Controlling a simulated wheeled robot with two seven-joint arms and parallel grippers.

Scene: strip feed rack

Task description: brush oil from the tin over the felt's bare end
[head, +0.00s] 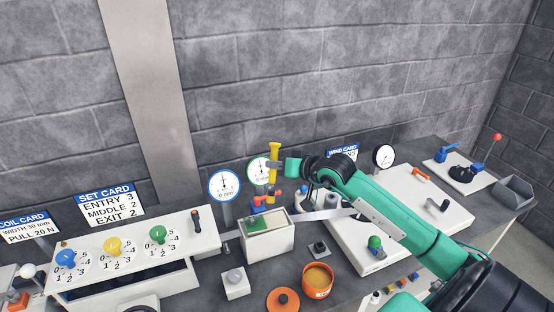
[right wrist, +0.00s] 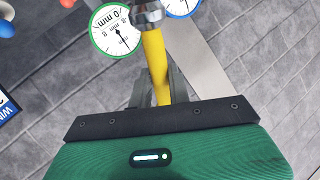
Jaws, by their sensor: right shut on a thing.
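My right gripper (head: 283,164) is shut on the yellow handle of the brush (head: 273,149), which stands about upright above the bench. In the right wrist view the yellow handle (right wrist: 155,62) lies between the fingers (right wrist: 157,92), with a metal collar at its far end; the bristles cannot be made out. The orange tin (head: 317,281) stands open at the front, with amber oil inside. A green pad, seemingly the felt (head: 257,222), lies in the top of a white box (head: 270,246) below and left of the gripper. Its bare end cannot be told. My left gripper is out of view.
An orange lid (head: 283,301) lies left of the tin. Red and blue knobs (head: 265,200) stand behind the white box, near two dial gauges (head: 224,186). A white panel with coloured knobs (head: 135,247) is at left. A metal strip (head: 325,214) runs right from the box.

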